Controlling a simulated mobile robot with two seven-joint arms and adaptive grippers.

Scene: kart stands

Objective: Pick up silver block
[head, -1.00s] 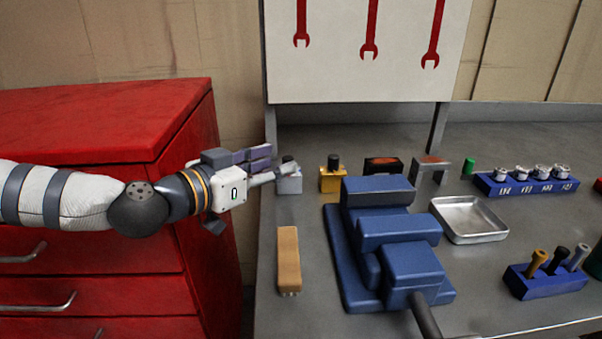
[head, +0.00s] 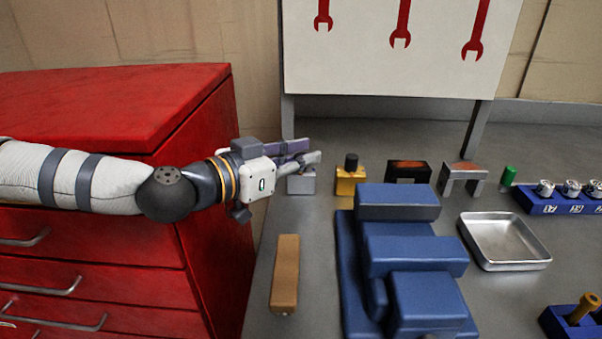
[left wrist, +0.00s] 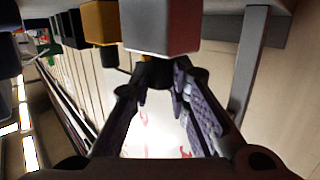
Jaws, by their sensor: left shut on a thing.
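The silver block (head: 301,183) stands at the back left of the grey bench in the head view. My left gripper (head: 309,157) is at its top, with the fingers around its dark knob, which they hide in the head view. In the left wrist view, which is upside down, the silver block (left wrist: 160,25) is close to the camera. Its dark knob (left wrist: 157,72) sits between the fingertips of my left gripper (left wrist: 160,80), which is shut on it. I cannot see a clear gap under the block. My right gripper is out of view.
A gold block (head: 350,181) with a dark knob stands just right of the silver block. A blue vise (head: 415,255), a tan bar (head: 285,273) and a metal tray (head: 503,241) are nearer. A red cabinet (head: 110,110) stands left of the bench.

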